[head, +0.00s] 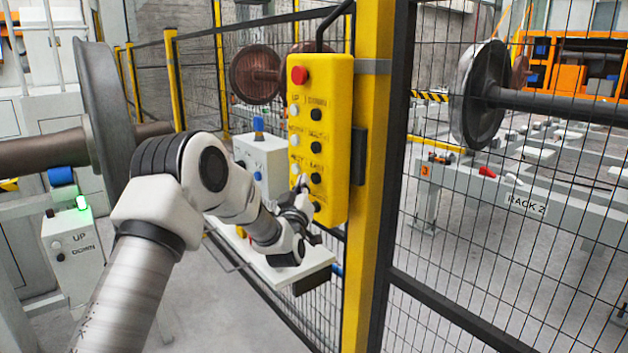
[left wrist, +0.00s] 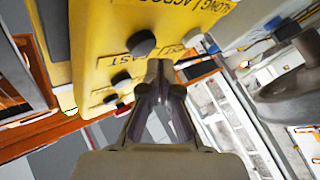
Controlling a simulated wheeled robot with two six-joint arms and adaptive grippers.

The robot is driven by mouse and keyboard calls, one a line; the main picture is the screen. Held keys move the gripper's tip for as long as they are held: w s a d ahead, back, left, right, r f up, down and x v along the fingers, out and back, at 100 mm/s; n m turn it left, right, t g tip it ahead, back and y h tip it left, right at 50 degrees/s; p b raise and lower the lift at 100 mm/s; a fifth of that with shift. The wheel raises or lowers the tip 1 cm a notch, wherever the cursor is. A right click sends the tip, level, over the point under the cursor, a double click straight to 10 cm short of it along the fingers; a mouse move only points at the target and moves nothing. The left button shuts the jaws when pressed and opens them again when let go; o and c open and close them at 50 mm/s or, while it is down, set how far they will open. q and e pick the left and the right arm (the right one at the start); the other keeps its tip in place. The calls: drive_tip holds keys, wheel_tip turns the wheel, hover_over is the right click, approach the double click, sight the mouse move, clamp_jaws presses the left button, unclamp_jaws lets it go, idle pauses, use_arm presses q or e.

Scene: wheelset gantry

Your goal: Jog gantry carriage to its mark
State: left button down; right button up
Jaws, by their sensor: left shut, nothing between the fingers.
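The yellow control pendant (head: 335,130) hangs on the yellow fence post, with a red button (head: 299,75) at its top and rows of white and black buttons below. My left gripper (head: 303,185) is shut and empty at the pendant's lower rows, covering part of them. In the left wrist view, its closed fingertips (left wrist: 158,72) are close to the pendant face (left wrist: 95,40), between a black button (left wrist: 141,43) and a white one (left wrist: 192,36). I cannot tell whether they touch. I cannot make out the gantry carriage or its mark. My right gripper is out of view.
Black mesh fencing (head: 450,250) runs right of the yellow post (head: 370,200). Behind it are a wheelset (head: 478,97) and a rack labelled RACK 2 (head: 525,203). A large wheel (head: 105,110) and an UP/DOWN box (head: 80,240) with a green light stand at left.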

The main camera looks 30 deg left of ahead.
use_arm(q)
drive_tip(key=shift+w, duration=0.1)
drive_tip(key=shift+w+d, duration=0.15)
drive_tip(key=shift+w, duration=0.15)
drive_tip(key=shift+w+d+b, duration=0.15)
drive_tip(key=shift+w+b, duration=0.2)
drive_tip(key=shift+w, duration=0.05)
idle(0.7)
drive_tip(key=shift+s, duration=0.15)
idle(2.6)
drive_tip(key=shift+s+a, duration=0.3)
drive_tip(key=shift+s, duration=0.35)
drive_tip(key=s, duration=0.1)
drive_tip(key=s+a, duration=0.1)
drive_tip(key=s, duration=0.1)
drive_tip(key=s+a, duration=0.1)
drive_tip(key=shift+s, duration=0.3)
